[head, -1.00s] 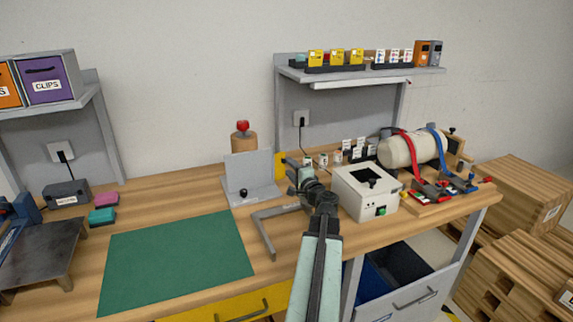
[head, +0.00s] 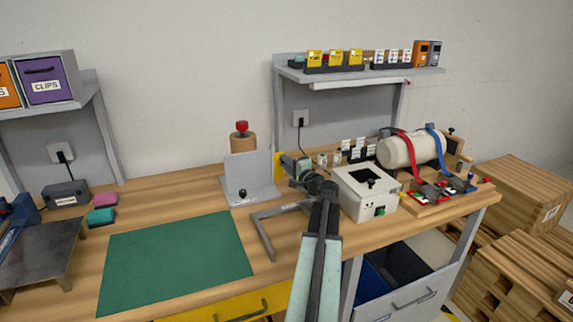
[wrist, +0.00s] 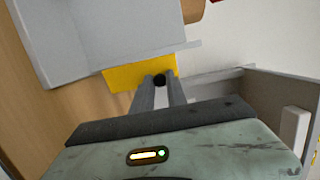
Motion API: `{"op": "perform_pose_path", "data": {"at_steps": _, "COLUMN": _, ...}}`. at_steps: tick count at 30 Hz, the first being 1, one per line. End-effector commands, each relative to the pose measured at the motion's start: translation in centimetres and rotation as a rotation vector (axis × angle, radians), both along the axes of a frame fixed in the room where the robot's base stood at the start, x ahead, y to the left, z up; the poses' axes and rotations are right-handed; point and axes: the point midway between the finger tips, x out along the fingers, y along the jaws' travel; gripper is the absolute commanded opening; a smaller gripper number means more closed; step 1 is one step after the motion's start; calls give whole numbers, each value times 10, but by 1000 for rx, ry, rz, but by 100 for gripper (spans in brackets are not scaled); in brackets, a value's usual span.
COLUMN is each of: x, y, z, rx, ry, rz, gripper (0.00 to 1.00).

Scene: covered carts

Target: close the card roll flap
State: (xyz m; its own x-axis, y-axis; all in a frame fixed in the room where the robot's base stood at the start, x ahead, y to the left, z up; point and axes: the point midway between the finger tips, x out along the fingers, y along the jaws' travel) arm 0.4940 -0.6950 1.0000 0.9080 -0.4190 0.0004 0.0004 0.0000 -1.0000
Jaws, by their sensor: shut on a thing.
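A brown roll with a red knob on top (head: 243,142) stands behind an upright grey panel (head: 252,172) on the bench. A yellow plate (head: 280,160) shows just right of the panel, partly hidden by my gripper; I cannot tell for sure that it is the flap. In the wrist view the yellow plate (wrist: 125,73) lies beyond my fingertips, beside the grey panel (wrist: 105,35). My gripper (wrist: 160,82) is shut on a small black knob (wrist: 159,80) in front of the yellow plate. In the head view my gripper (head: 289,164) is right of the panel.
A white box (head: 350,200) with a dark top opening stands close to the right of my arm. A grey angled bracket (head: 264,235) lies in front of the panel. A green mat (head: 175,262) covers clear bench at the left. A shelf (head: 350,73) hangs above.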

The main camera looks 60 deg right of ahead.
Motion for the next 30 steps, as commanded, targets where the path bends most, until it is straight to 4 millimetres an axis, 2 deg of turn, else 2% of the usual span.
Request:
{"op": "perform_pose_path", "data": {"at_steps": 1, "x": 1, "y": -7, "z": 0, "rx": 0, "ry": 1, "rz": 39, "gripper": 0}}
{"op": "perform_pose_path", "data": {"at_steps": 6, "x": 2, "y": -8, "z": 0, "rx": 0, "ry": 0, "rz": 132, "gripper": 0}}
{"op": "perform_pose_path", "data": {"at_steps": 15, "x": 1, "y": -6, "z": 0, "rx": -1, "ry": 1, "rz": 143, "gripper": 0}}
{"op": "perform_pose_path", "data": {"at_steps": 16, "x": 1, "y": -6, "z": 0, "rx": -1, "ry": 1, "rz": 143, "gripper": 26}}
{"op": "perform_pose_path", "data": {"at_steps": 18, "x": 1, "y": -6, "z": 0, "rx": 0, "ry": 1, "rz": 142, "gripper": 39}}
{"op": "perform_pose_path", "data": {"at_steps": 26, "x": 0, "y": -6, "z": 0, "rx": 0, "ry": 0, "rz": 140, "gripper": 39}}
{"op": "perform_pose_path", "data": {"at_steps": 30, "x": 2, "y": -5, "z": 12, "rx": 0, "ry": 0, "rz": 143, "gripper": 39}}
